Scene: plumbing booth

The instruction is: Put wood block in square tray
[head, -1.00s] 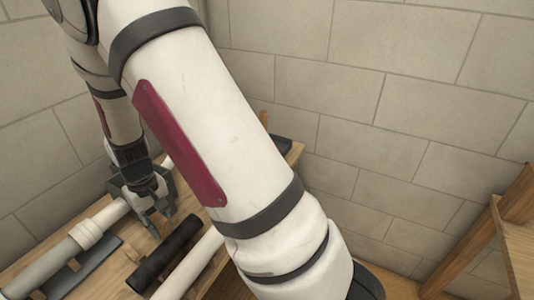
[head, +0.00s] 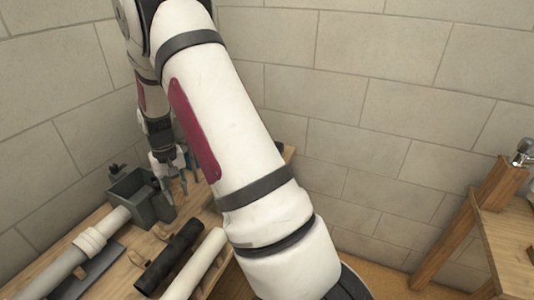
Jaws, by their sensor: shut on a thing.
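My gripper (head: 176,188) is small and far off in the head view, pointing down over the back of the workbench. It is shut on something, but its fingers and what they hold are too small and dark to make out. A grey-green, box-shaped thing with an open top (head: 145,197) stands just left of the gripper; I cannot tell whether it is the square tray. I cannot make out the wood block. My own arm crosses the middle of the view and hides the right part of the bench.
On the wooden bench (head: 98,222) lie a light grey pipe with a white coupling (head: 90,242), a black pipe (head: 170,258) and a white pipe (head: 195,266). Block walls stand behind. A wooden stand with a metal tap (head: 522,152) is at the right.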

